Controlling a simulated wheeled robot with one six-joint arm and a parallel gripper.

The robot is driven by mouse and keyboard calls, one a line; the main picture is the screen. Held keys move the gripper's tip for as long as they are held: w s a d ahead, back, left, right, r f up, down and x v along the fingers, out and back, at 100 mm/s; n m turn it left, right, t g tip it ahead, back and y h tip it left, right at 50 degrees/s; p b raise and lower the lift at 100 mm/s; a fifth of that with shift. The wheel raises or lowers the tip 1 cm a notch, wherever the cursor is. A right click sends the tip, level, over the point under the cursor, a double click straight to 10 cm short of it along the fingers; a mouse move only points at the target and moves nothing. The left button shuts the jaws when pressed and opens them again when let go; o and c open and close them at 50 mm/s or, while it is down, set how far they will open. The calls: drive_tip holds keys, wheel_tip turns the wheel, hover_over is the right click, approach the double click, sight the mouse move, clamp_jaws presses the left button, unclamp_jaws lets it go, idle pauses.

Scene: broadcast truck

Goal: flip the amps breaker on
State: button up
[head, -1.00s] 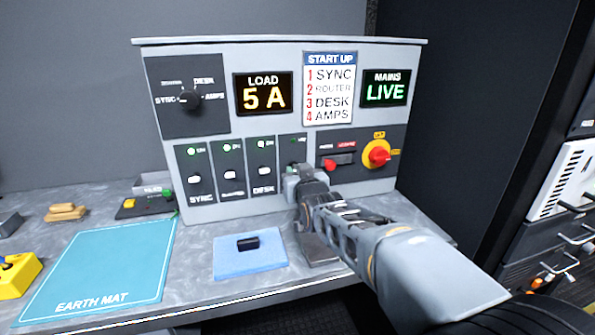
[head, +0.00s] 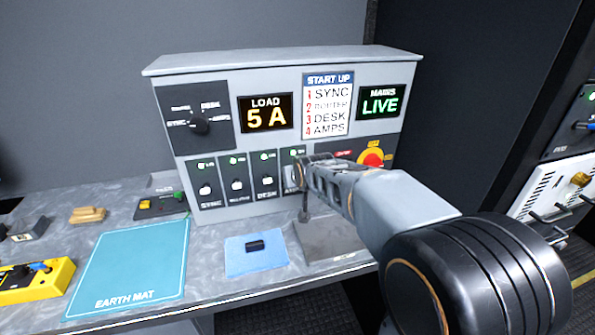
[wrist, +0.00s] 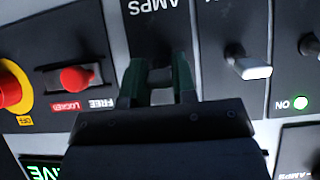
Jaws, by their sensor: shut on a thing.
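The amps breaker (head: 292,178) is the rightmost of the breakers on the grey panel, with its AMPS label partly hidden by my arm in the head view. A green lamp shows at its top. In the wrist view, the breaker's black plate (wrist: 150,36) is upside down. My gripper (wrist: 158,80) is shut on the amps breaker's lever, which is mostly hidden between the fingers. In the head view my gripper's tips are hidden at the panel. The sync (head: 205,189), router (head: 236,186) and desk (head: 267,181) breakers show green lamps.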

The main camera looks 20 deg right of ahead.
idle(0.4)
drive_tip(key=o, duration=0.9)
drive_tip(key=v, duration=1.3)
drive_tip(key=shift+s+r, duration=0.25)
drive_tip(key=shift+r, duration=0.1)
drive_tip(key=s+f+g+p, duration=0.2)
drive_tip(key=s+f, duration=0.1)
drive_tip(key=s, duration=0.1)
drive_tip(key=s+f+g+p, duration=0.2)
drive_tip(key=s, duration=0.3)
drive_tip(key=s+f+g+p, duration=0.2)
drive_tip(key=s+f+g, duration=0.1)
drive_tip(key=s, duration=0.1)
drive_tip(key=shift+s+a+f, duration=0.15)
drive_tip(key=shift+s+f, duration=0.05)
drive_tip(key=shift+f, duration=0.15)
